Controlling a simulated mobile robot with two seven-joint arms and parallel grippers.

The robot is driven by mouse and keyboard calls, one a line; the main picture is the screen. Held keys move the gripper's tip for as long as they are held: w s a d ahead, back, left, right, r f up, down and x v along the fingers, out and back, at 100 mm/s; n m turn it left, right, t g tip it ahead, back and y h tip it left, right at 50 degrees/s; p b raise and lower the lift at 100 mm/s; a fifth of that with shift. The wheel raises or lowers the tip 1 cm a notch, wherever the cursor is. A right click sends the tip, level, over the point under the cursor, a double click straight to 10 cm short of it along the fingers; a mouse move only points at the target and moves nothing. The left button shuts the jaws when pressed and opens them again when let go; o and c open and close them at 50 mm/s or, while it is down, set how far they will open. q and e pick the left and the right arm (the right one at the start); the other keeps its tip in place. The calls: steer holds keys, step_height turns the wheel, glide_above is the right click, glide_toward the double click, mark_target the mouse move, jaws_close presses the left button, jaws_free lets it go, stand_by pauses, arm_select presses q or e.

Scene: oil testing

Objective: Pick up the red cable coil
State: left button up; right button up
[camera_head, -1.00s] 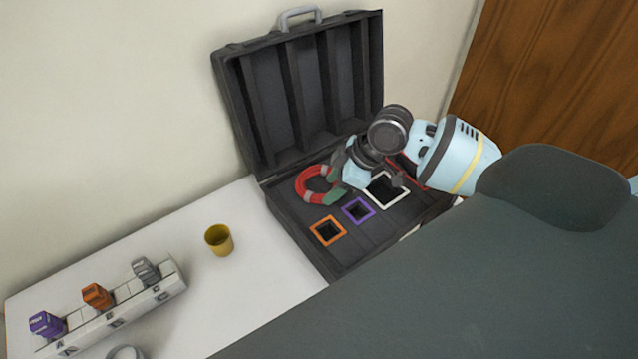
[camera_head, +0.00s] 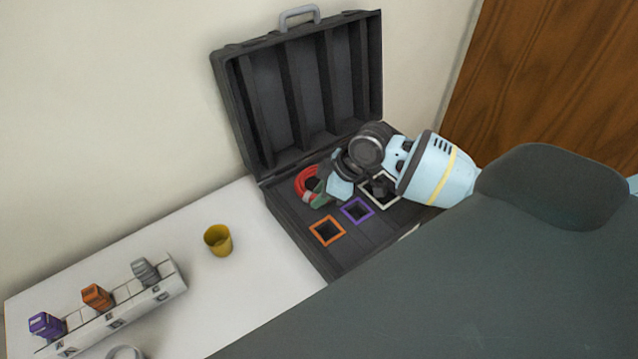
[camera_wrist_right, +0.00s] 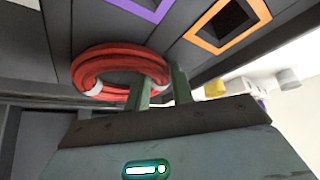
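The red cable coil (camera_head: 304,180) lies in the open case at its left back part, partly hidden by my right gripper in the head view. In the right wrist view the coil (camera_wrist_right: 88,72) is a thick red ring with white ties. My right gripper (camera_head: 319,188) is at the coil. In the wrist view its two green fingers (camera_wrist_right: 163,84) stand apart on either side of the ring's right part. Whether they press on it is not clear. My left gripper is not in view.
The dark case has its lid (camera_head: 300,90) raised at the back. Orange (camera_head: 327,231), purple (camera_head: 357,209) and white (camera_head: 384,204) square frames surround wells in it. A yellow cup (camera_head: 218,240) and a white rack (camera_head: 125,310) with coloured pieces stand on the white table at left.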

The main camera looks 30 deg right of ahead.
jaws_close()
steer(key=shift+r, duration=0.15)
steer(key=shift+r, duration=0.55)
step_height(320, 180, up, 2)
steer(key=shift+r, duration=0.15)
steer(key=s+a, duration=0.2)
steer(key=s, duration=0.3)
steer(key=s+a+r, duration=0.1)
steer(key=s+a, duration=0.1)
steer(key=s, duration=0.3)
steer(key=s+a, duration=0.2)
steer(key=s, duration=0.2)
steer(key=shift+s+r, duration=0.15)
steer(key=shift+s, duration=0.25)
